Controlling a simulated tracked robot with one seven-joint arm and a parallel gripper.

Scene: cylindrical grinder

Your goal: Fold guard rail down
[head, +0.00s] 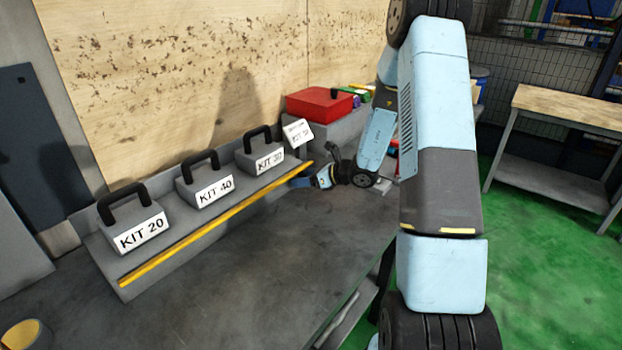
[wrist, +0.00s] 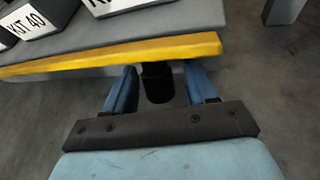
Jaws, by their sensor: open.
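The guard rail is a yellow bar (head: 215,225) along the front edge of a grey shelf (head: 125,288) that holds the kits. It runs from near KIT 20 to just past KIT 30. In the wrist view the yellow bar (wrist: 120,52) crosses the picture just beyond my fingertips, its right end in sight. My gripper (head: 298,182) is at the bar's right end in the head view. In the wrist view my gripper (wrist: 160,78) has its two blue fingers apart. A short black cylinder (wrist: 157,84) shows between them below the bar; whether they touch it I cannot tell.
Grey kit boxes with black handles stand behind the bar: KIT 20 (head: 139,228), KIT 40 (head: 205,185), KIT 30 (head: 262,155) and a tilted labelled one (head: 297,132). A red case (head: 320,104) stands behind.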

